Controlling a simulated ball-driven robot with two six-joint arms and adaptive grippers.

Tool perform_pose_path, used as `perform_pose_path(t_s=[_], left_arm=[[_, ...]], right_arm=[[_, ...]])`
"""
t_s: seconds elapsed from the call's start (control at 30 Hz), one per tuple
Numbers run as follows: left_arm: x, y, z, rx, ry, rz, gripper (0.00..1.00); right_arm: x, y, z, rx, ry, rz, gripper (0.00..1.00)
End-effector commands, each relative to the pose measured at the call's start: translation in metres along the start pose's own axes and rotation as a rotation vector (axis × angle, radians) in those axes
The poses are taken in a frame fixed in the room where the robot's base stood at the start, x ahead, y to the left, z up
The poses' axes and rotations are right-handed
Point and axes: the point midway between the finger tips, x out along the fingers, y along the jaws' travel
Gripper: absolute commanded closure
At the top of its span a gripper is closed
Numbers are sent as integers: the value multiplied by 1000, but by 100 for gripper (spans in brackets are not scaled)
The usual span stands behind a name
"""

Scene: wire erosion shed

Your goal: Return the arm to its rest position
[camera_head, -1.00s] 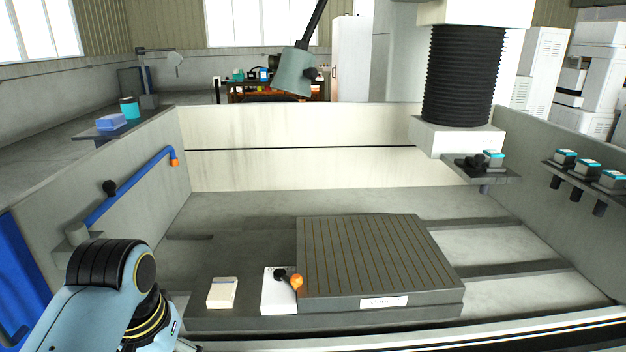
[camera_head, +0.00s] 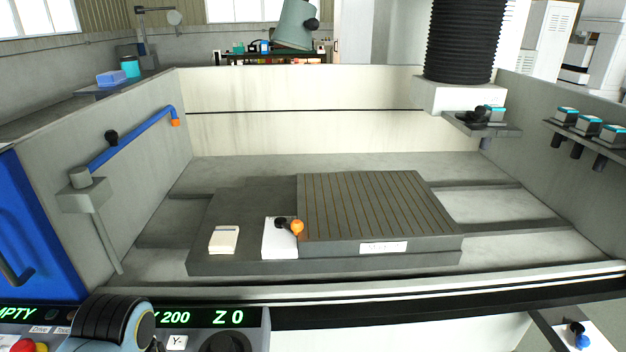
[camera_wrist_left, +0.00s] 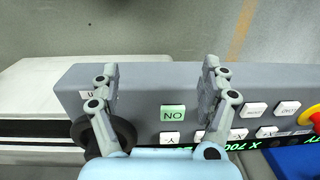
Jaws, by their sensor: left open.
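My left arm (camera_head: 108,318) shows at the bottom left of the head view, in front of the machine's control panel (camera_head: 250,340). Its gripper is out of that view. In the left wrist view my left gripper (camera_wrist_left: 160,72) is open, its two fingers apart with nothing between them. It hangs over the control panel, with a green ON button (camera_wrist_left: 172,112) below and between the fingers. A black knob (camera_wrist_left: 105,132) is partly hidden by the left finger. My right arm and gripper are in neither view.
A red button (camera_head: 22,345) sits at the panel's left end, close to my arm. A blue pipe (camera_head: 130,140) runs along the left wall.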

Motion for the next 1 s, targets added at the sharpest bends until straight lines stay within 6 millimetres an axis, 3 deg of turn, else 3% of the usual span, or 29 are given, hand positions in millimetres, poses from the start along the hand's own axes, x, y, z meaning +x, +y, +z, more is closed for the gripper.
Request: perform_pose_path(t_s=[0.03,0.17,0.27,0.4,0.5,0.6,0.67,0.73,1.0], left_arm=[[33,-3,13,5,-28,-7,21],[112,-10,50,21,-83,-20,21],[187,-20,91,36,-120,-29,21],[284,-35,158,53,-148,-37,21],[345,-49,214,61,-150,-40,21],[393,-63,269,64,-127,-42,21],[412,-70,297,64,-95,-42,21],[418,-74,308,61,-35,-39,21],[418,-72,292,61,110,-30,21]], right_arm=[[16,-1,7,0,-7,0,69],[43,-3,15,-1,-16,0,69],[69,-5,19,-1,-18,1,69],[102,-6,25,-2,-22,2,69],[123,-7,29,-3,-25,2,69],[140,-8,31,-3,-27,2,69],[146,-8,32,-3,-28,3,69],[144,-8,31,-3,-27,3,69],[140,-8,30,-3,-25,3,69]])
